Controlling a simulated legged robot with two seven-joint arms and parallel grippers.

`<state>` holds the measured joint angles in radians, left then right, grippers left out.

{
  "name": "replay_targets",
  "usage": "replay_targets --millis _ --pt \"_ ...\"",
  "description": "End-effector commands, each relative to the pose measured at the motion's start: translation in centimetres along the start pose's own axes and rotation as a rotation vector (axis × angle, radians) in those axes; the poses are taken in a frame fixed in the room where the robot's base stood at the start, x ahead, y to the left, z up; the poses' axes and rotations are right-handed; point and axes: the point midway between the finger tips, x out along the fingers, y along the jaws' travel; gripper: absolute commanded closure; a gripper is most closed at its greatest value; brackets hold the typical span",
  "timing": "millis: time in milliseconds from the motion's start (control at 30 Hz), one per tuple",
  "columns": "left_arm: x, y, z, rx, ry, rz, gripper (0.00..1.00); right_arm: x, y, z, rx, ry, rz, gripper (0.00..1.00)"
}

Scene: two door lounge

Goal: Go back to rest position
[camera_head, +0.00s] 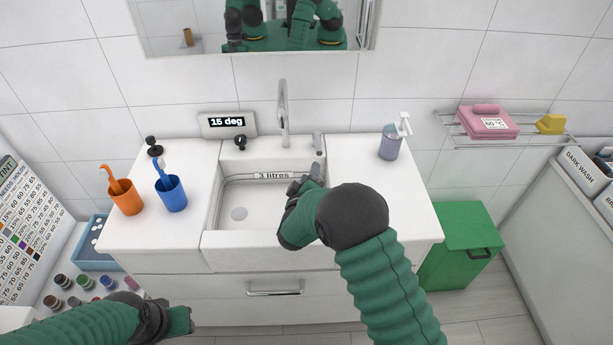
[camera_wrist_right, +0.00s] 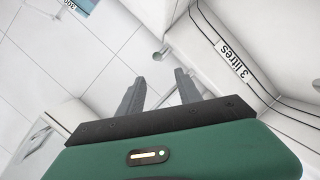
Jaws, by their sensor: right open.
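My right gripper (camera_head: 308,180) is over the right side of the white sink (camera_head: 225,200), just in front of a small grey upright fitting (camera_head: 317,142). In the right wrist view its two fingers (camera_wrist_right: 160,80) stand apart with nothing between them. The sink's "3 litres" line (camera_wrist_right: 232,62) shows to their right. My left arm comes in at the bottom left, and its gripper (camera_head: 180,321) is low in front of the cabinet. Whether its fingers are open or shut does not show.
A tap (camera_head: 283,115) rises behind the sink. An orange cup (camera_head: 126,200) and a blue cup (camera_head: 172,197) stand on the left counter. A soap dispenser (camera_head: 390,145) stands on the right counter. A green bin (camera_head: 460,240) is at right. The cabinet has a drawer handle (camera_head: 275,289).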

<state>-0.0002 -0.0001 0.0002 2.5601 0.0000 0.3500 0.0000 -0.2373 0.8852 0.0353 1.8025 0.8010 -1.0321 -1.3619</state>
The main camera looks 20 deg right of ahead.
Motion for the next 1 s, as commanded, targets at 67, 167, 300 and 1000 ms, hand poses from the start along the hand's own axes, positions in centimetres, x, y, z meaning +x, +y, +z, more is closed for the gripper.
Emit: replay_targets --millis 67,167,300,1000 --pt "0.0 0.0 0.0 0.0 0.0 0.0 0.64 -0.1 -0.1 -0.1 -0.001 0.001 0.0 0.59" --pt "0.0 0.0 0.0 0.0 0.0 0.0 0.64 -0.2 -0.1 -0.2 -0.001 0.001 0.002 0.59" --pt "0.0 0.0 0.0 0.0 0.0 0.0 0.64 -0.3 0.0 -0.3 0.006 0.003 -0.006 0.59" --pt "-1.4 0.0 -0.3 0.0 0.0 0.0 0.64 -29.7 2.1 16.8 0.59 -0.821 -0.818 0.59"
